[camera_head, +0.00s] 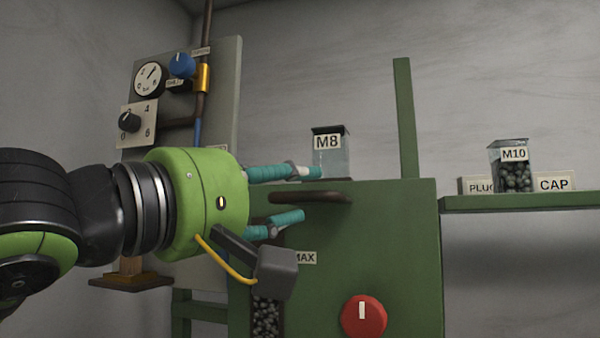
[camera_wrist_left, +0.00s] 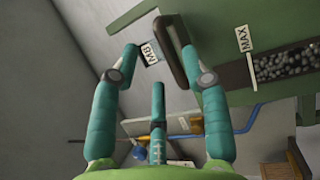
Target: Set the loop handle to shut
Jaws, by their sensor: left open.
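A dark, curved loop handle (camera_head: 318,197) stands out from the upper front of the green machine (camera_head: 390,250). My left gripper (camera_head: 310,194) comes in from the left and is open. In the head view one finger lies above the handle and the other below it. In the left wrist view the handle (camera_wrist_left: 167,48) shows between the fingertips, close to the right finger. I cannot tell whether a finger touches it. The handle's left end is near the fingers. My right gripper is not in view.
A jar marked M8 (camera_head: 331,155) stands on the machine just behind the fingers. A MAX label (camera_head: 305,258) and a red knob (camera_head: 363,316) are below. A panel (camera_head: 222,110) with a dial, knobs and pipes is behind my arm. A shelf (camera_head: 520,203) with an M10 jar is right.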

